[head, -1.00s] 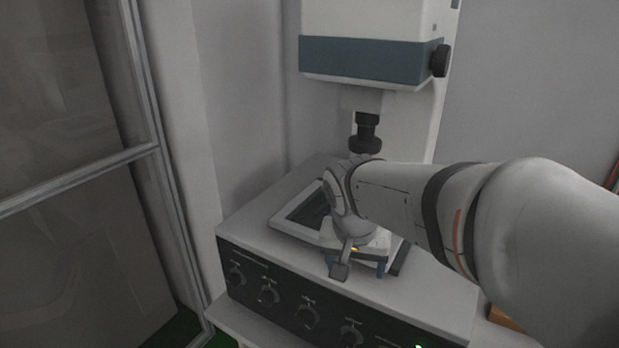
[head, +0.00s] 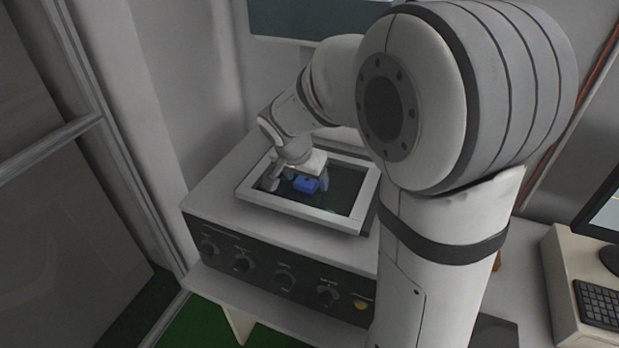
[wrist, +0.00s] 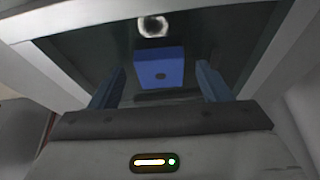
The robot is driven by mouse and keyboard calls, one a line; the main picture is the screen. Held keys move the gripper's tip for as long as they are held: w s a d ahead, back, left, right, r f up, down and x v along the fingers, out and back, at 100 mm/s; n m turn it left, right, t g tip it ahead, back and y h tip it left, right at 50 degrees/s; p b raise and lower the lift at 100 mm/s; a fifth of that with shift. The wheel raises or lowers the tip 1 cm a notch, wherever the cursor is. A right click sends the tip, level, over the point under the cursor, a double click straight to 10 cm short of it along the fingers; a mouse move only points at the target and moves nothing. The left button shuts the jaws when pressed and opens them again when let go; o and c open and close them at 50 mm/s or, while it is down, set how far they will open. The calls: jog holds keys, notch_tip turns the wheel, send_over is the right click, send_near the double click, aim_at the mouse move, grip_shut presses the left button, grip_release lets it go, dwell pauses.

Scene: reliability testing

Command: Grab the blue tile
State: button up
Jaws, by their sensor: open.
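The blue tile (head: 306,185) lies on the dark glass inset of the machine's stage. In the wrist view the blue tile (wrist: 160,68) has a small dark spot near its near edge. My gripper (wrist: 160,80) is open, with one blue finger on each side of the tile and gaps between. I cannot tell whether the fingers reach fully down to the tile's level. In the head view my gripper (head: 306,184) is over the stage, by the tile, and my arm hides part of the machine behind it.
A pale raised frame (head: 300,220) surrounds the dark glass (head: 340,199). The machine's front panel (head: 270,270) has several knobs. A bright ring of light (wrist: 153,26) shows beyond the tile. A keyboard (head: 598,304) and monitor (head: 602,215) stand at the right.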

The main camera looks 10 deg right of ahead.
jog(key=shift+c, duration=0.3)
jog(key=c, duration=1)
